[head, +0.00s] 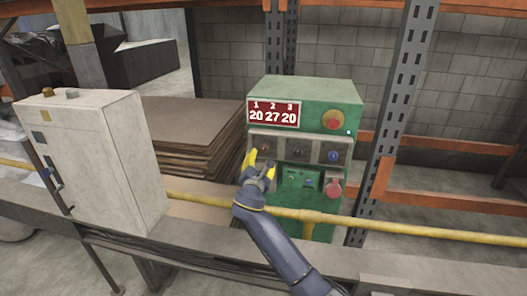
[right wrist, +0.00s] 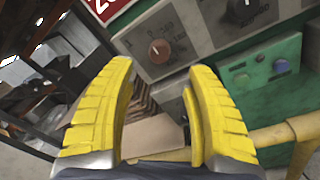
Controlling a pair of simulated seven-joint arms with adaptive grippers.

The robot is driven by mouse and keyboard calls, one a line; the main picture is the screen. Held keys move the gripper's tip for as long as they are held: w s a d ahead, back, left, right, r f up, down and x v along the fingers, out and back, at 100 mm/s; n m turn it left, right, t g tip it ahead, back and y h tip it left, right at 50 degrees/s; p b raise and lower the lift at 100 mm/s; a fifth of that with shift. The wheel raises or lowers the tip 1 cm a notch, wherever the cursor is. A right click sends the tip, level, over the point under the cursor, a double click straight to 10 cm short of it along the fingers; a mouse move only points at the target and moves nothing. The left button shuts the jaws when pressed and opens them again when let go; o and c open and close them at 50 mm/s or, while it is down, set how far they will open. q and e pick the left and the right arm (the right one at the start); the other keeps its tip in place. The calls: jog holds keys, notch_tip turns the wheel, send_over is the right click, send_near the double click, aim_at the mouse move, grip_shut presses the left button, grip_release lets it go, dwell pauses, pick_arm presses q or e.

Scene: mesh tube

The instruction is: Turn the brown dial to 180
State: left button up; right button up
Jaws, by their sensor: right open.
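The brown dial (head: 265,149) is the leftmost of three dials on the grey panel of the green control box (head: 345,92). In the right wrist view the brown dial (right wrist: 159,50) is a round knob with scale marks around it. My right gripper (head: 261,165) has yellow fingers and is in front of the panel's lower left. In the right wrist view its open fingers (right wrist: 160,72) have nothing between them, and the dial shows beyond the tips, apart from them. The red display (head: 273,113) reads 20, 27 and 20 under 1, 2 and 3. My left gripper is out of view.
A dark dial (head: 299,153) and a blue dial (head: 333,156) share the panel. A red button (head: 333,120) is above and a red socket (head: 333,188) below. A yellow rail (head: 400,228) crosses in front. A white cabinet (head: 95,165) and stacked brown sheets (head: 190,135) are left.

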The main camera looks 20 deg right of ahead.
aim_at(264, 151)
jog(key=x, duration=0.8)
jog(key=shift+f, duration=0.1)
grip_shut()
dwell(0.4)
